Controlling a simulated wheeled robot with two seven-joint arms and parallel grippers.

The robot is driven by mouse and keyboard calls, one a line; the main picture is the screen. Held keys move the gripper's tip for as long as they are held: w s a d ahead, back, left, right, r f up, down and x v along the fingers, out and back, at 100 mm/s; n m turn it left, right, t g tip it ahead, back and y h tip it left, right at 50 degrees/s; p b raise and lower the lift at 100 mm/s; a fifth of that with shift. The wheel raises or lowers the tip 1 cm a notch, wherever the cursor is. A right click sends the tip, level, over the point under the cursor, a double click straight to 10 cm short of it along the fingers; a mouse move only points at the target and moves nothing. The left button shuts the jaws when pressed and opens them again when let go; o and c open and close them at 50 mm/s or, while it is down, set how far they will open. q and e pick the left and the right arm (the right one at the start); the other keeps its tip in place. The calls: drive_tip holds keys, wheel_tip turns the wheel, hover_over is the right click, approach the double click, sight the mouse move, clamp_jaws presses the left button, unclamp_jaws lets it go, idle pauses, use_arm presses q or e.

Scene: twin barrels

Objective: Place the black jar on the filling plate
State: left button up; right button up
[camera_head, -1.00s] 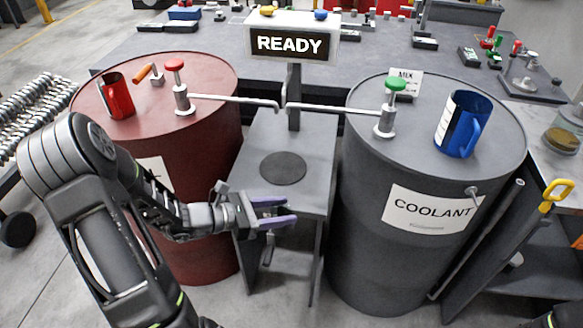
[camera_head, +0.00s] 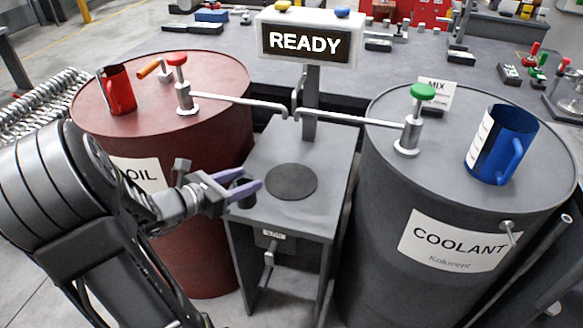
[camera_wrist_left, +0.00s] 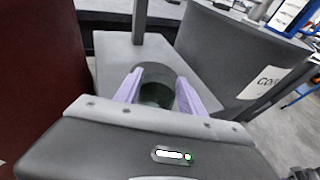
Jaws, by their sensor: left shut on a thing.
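My left gripper (camera_head: 246,190) is shut on a small dark jar (camera_head: 242,189), which is partly hidden by the purple fingers. The jar is at the left edge of the grey stand, just left of the filling plate. Whether it touches the stand is not clear. The filling plate (camera_head: 291,182) is a flat dark disc on the stand top, with nothing on it. In the left wrist view the jar (camera_wrist_left: 156,94) sits between the two purple fingers. My right gripper is not in view.
The red oil barrel (camera_head: 215,78) stands left of the stand (camera_head: 309,219) and the grey coolant barrel (camera_head: 385,200) right of it. Their spouts (camera_head: 250,101) and (camera_head: 345,119) reach in above the stand. A READY sign (camera_head: 305,42) rises behind on a post.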

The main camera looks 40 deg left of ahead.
use_arm(q)
drive_tip(key=w+d, duration=0.2)
drive_tip(key=w, duration=1.3)
drive_tip(key=shift+w+d+f+b, duration=0.15)
drive_tip(key=shift+w+f, duration=0.15)
drive_tip(key=shift+f, duration=0.6)
drive_tip(key=shift+w+a+f+b, duration=0.15)
drive_tip(key=shift+w+f, duration=0.15)
drive_tip(key=shift+f, duration=0.55)
drive_tip(key=shift+d, duration=0.1)
drive_tip(key=shift+f, duration=0.2)
drive_tip(key=o, duration=1.4)
drive_tip(key=shift+r, duration=0.1)
drive_tip(key=shift+o, duration=0.2)
drive_tip(key=shift+r, duration=0.1)
